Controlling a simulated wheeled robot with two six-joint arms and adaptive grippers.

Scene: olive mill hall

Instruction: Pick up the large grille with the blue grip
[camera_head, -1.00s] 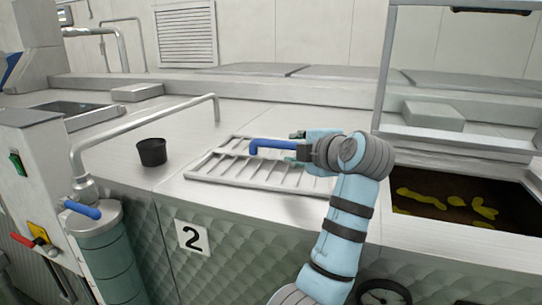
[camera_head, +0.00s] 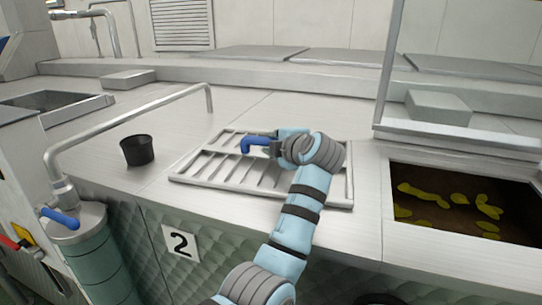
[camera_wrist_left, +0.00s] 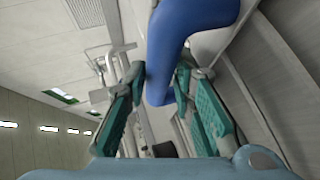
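The large grille (camera_head: 232,172) is a pale metal rack of slats. It lies flat on the steel worktop in the head view. Its blue grip (camera_head: 252,143) stands above the slats, its free end bent down. My left gripper (camera_head: 272,147) is at the grip, over the grille. In the left wrist view the blue grip (camera_wrist_left: 180,45) lies between the two teal-padded fingers (camera_wrist_left: 161,82), whose tips look pressed against its sides. My left arm hides part of the grille's right half. My right gripper is not in view.
A black cup (camera_head: 137,150) stands left of the grille. A bent steel pipe (camera_head: 130,117) crosses the worktop further left. An open basin (camera_head: 465,205) with yellow patches lies to the right, below a metal frame. A "2" plate (camera_head: 181,243) marks the front panel.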

